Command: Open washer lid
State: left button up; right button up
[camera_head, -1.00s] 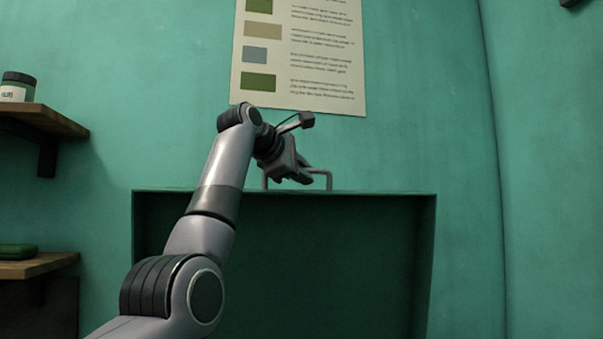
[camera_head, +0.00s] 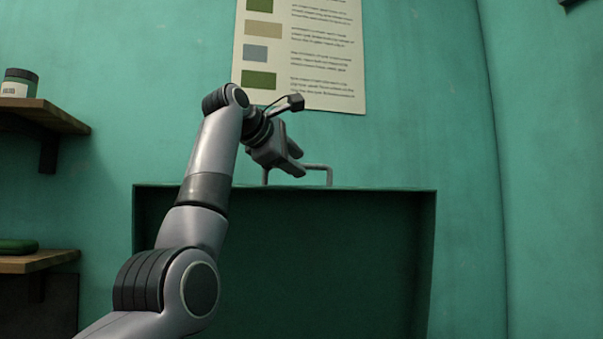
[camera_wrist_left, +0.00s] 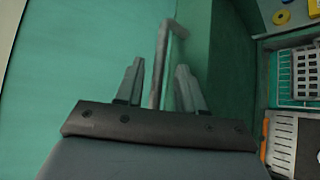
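A dark green panel (camera_head: 330,260) with a raised rim along its top and sides stands upright in the head view; it looks like the washer lid seen from its inner side. A grey bar handle (camera_head: 322,168) rises behind its top edge. My left gripper (camera_head: 299,160) is just above that edge at the handle, pointing down and right. In the left wrist view my left gripper (camera_wrist_left: 160,72) has its fingers apart, and the handle bar (camera_wrist_left: 161,60) runs between them with gaps on both sides. My right gripper is not in view.
A poster (camera_head: 315,55) hangs on the teal wall (camera_head: 420,110) behind. Two wooden shelves, upper (camera_head: 45,115) and lower (camera_head: 40,262), are at the left, with a jar (camera_head: 18,84) on the upper one. A white rack (camera_wrist_left: 303,75) shows at right in the wrist view.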

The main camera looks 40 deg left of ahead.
pick_arm(q)
jog(key=shift+b+v, duration=0.35)
jog(key=shift+v, duration=1.5)
